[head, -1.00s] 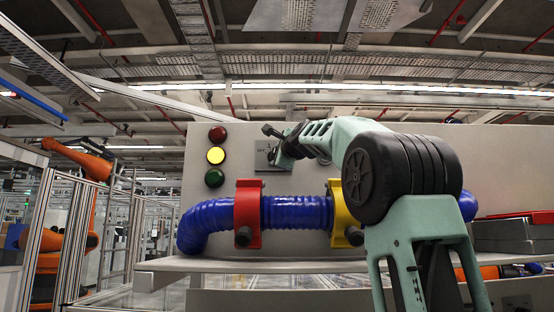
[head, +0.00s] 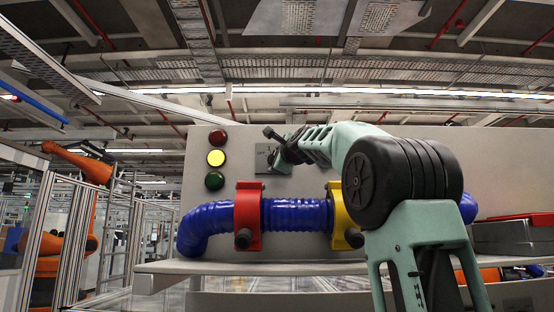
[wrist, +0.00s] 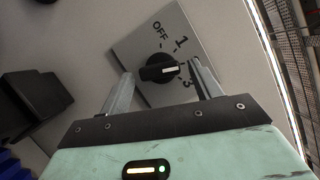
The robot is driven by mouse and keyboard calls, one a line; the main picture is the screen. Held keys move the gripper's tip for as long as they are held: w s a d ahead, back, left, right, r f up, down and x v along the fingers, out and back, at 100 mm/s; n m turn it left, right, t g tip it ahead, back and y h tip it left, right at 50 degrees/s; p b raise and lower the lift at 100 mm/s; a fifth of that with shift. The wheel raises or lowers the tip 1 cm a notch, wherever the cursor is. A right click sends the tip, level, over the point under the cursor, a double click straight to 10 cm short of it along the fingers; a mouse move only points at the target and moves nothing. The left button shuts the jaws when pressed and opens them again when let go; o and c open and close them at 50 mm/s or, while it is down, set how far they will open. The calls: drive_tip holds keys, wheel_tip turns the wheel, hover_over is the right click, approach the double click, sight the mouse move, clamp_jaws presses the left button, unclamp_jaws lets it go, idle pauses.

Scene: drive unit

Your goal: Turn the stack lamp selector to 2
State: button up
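The stack lamp selector is a black knob (wrist: 159,69) with a white pointer mark on a grey plate (wrist: 140,42), seen in the wrist view. OFF, 1 and 3 are readable on the plate. The white mark points right, between 1 and 3; the label there is hidden behind the right finger. My gripper (wrist: 162,73) is open, with one finger on each side of the knob and a visible gap to it. In the head view the plate (head: 262,160) is partly hidden by my gripper. The yellow lamp (head: 216,158) is lit; the red lamp (head: 218,139) and green lamp (head: 214,180) look dark.
A blue hose (head: 295,214) runs below the plate, held by a red clamp (head: 248,215) and a yellow clamp (head: 340,215). A shelf edge (head: 250,268) juts out under it. Dark blocks (wrist: 35,97) show at left in the wrist view.

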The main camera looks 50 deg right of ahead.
drive_tip(key=shift+s, duration=0.1)
drive_tip(key=b+v, duration=0.7)
drive_tip(key=v, duration=1)
drive_tip(key=shift+b, duration=0.3)
drive_tip(key=shift+a, duration=0.15)
drive_tip(key=shift+s, duration=0.15)
